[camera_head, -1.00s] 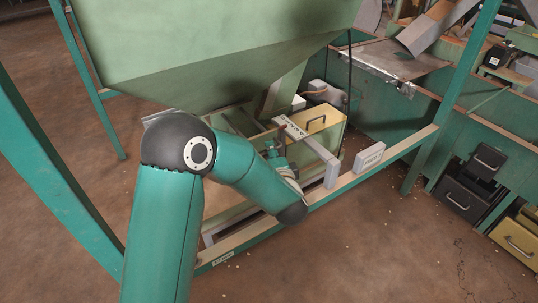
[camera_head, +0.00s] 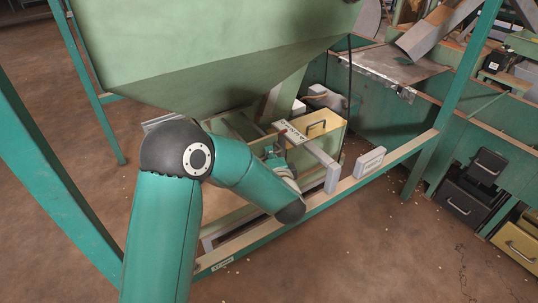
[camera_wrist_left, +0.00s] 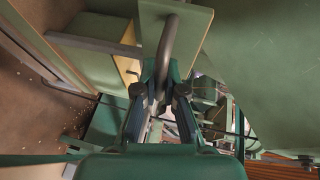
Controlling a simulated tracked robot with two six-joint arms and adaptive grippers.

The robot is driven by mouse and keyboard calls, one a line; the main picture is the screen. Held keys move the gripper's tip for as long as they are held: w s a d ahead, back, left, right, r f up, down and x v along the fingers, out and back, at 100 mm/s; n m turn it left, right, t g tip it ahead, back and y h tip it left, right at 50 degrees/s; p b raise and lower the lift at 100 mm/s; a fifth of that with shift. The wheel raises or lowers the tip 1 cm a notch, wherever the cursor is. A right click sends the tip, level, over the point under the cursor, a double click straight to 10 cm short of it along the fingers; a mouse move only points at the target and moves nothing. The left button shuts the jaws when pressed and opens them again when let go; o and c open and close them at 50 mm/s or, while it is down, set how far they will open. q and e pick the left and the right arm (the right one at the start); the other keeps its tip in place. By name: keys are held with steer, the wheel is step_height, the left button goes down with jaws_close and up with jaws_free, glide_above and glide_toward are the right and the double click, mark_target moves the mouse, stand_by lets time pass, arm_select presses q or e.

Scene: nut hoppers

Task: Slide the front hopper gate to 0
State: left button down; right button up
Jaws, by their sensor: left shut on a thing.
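My left gripper (camera_head: 276,152) is under the large green hopper (camera_head: 215,55), mostly hidden behind my own forearm in the head view. In the left wrist view its two fingers (camera_wrist_left: 165,78) are shut on a dark curved handle (camera_wrist_left: 168,42). The handle is fixed to a pale green plate, which appears to be the front gate (camera_wrist_left: 200,25). A pale strip with dark markings (camera_head: 291,132) lies beside the gripper in the head view. The markings are too small to read, so the gate's setting cannot be told. My right gripper is not in view.
A green leg (camera_head: 53,180) stands at left; dark drawers (camera_head: 468,197) are at right.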

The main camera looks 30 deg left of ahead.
mark_target(261, 148)
arm_select(q)
steer(key=shift+f, duration=0.1)
steer(key=shift+a, duration=0.1)
steer(key=a+p, duration=0.1)
steer(key=w+a+p, duration=0.1)
steer(key=a, duration=0.1)
steer(key=w+a+p, duration=0.1)
steer(key=shift+a+p, duration=0.25)
steer(key=shift+p, duration=0.15)
steer(key=shift+a, duration=0.1)
steer(key=c, duration=1.2)
jaws_free()
steer(key=shift+a, duration=0.1)
steer(key=shift+c, duration=0.2)
